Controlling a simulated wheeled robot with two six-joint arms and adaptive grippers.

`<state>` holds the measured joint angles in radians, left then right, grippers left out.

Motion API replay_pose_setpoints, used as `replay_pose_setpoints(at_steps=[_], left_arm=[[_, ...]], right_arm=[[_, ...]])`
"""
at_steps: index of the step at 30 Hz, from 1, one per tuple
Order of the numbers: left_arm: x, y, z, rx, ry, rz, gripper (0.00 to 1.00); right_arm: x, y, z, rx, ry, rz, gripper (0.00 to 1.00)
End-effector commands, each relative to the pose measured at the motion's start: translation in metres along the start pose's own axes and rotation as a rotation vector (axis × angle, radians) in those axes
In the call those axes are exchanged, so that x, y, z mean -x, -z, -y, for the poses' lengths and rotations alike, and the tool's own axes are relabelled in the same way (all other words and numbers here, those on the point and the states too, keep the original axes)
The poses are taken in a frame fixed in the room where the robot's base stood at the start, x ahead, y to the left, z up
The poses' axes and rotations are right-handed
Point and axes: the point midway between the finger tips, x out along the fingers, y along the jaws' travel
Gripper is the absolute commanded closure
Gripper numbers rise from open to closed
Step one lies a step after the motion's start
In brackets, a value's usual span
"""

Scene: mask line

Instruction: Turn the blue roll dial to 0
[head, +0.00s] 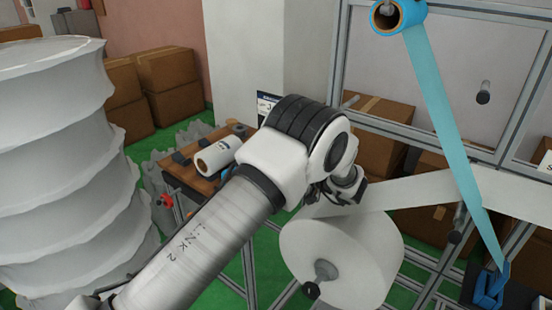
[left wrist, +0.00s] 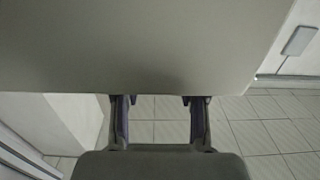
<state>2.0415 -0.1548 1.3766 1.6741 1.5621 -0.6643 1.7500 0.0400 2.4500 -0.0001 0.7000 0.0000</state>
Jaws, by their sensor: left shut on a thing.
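The blue roll (head: 398,17) is on a holder at the top of the metal frame. Its light-blue strip (head: 440,100) runs down to the lower right. I cannot make out its dial or any number. My left arm reaches across the head view, and its wrist is beside the white roll; the fingers are hidden there. In the left wrist view my left gripper (left wrist: 158,100) has its two fingers apart. Their tips meet the lower edge of a large pale grey surface (left wrist: 140,45). What lies between them is unclear. My right gripper is not in view.
A large white roll (head: 340,262) with a pale web (head: 420,195) stands right of my wrist. Metal frame bars (head: 400,130) and pegs surround it. A wooden table (head: 200,180) holds a smaller roll. Cardboard boxes (head: 170,85) stand behind. A ribbed white column fills the left.

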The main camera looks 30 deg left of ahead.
Motion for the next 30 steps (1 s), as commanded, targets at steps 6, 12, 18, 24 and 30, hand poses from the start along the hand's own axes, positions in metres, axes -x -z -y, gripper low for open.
replay_pose_setpoints(at_steps=[6,12,18,24,30], left_arm=[[0.000,0.004,-0.001,0.006,-0.003,-0.004,0.93],[0.000,0.003,-0.001,0.005,-0.003,-0.003,0.33],[0.000,0.001,-0.001,0.003,-0.002,-0.002,0.33],[0.017,0.001,-0.001,0.003,-0.005,-0.003,0.33],[0.068,0.001,-0.002,0.004,-0.008,-0.004,0.33]], right_arm=[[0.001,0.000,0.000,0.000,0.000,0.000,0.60],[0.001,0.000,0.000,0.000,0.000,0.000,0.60],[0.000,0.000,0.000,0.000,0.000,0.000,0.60],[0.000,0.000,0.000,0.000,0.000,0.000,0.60],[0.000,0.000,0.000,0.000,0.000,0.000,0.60]])
